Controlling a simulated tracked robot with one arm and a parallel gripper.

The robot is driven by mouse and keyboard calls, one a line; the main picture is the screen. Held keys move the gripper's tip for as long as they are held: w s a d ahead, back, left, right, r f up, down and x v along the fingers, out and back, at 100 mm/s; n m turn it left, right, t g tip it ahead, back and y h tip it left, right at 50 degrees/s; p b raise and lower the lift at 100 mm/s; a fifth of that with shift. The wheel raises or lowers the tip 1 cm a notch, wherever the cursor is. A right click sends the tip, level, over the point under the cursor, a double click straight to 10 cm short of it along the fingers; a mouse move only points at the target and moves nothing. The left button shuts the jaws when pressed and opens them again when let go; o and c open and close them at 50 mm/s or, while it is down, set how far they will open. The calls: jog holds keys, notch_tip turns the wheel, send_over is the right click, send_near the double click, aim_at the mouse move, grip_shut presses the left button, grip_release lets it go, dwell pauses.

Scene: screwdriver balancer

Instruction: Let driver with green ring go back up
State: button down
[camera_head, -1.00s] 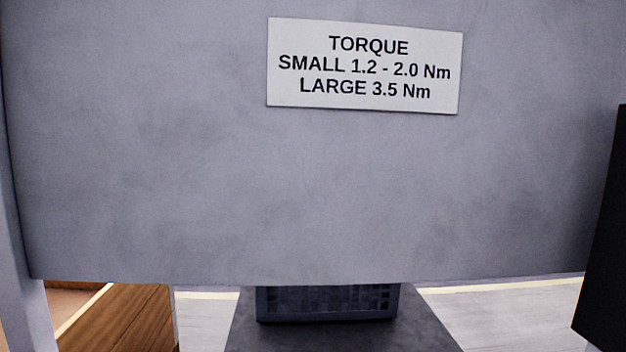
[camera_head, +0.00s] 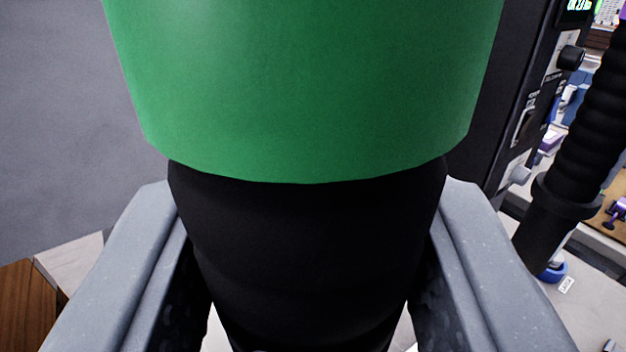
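The driver with the green ring fills the middle of the view, very close to the camera. Its wide green ring (camera_head: 305,85) runs off the top edge, and its black body (camera_head: 305,240) tapers down below the ring. My gripper (camera_head: 308,200) has one grey finger on each side of the black body, just under the ring. The dark inner pads lie along both sides of the body, and the gripper looks shut on it. The fingertips and the lower end of the driver are hidden.
A grey panel (camera_head: 65,120) stands behind on the left. A dark control box (camera_head: 510,100) with knobs is on the right. A wooden surface (camera_head: 25,310) shows at lower left.

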jog(key=shift+r, duration=0.25)
grip_release()
dwell(0.3)
